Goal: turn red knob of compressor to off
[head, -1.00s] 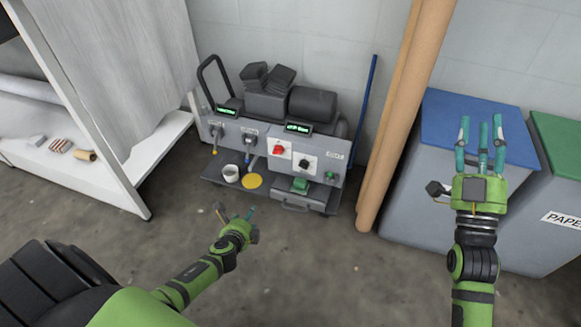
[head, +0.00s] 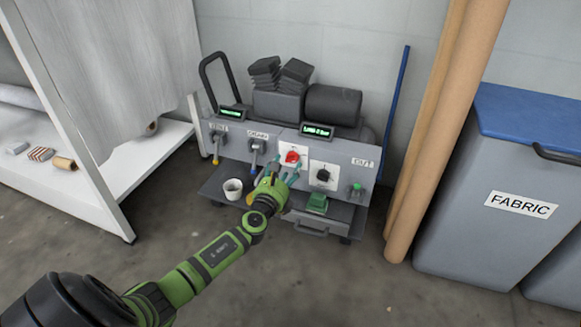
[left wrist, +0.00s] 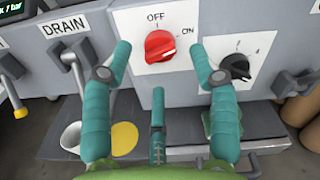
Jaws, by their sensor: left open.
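The red knob (head: 292,157) is on a white plate on the front of the grey compressor (head: 230,148). In the left wrist view the knob (left wrist: 159,46) sits below the OFF label and left of the ON label; a pale mark is on its right side, towards ON. My left gripper (head: 282,177) is open in front of the panel, just below the knob. In the left wrist view its teal fingers (left wrist: 160,68) stand apart on either side of the knob, with a third finger below. Contact with it cannot be told. My right gripper is out of view.
A black knob (head: 323,175) is right of the red one, and the DRAIN lever (head: 255,148) is left.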

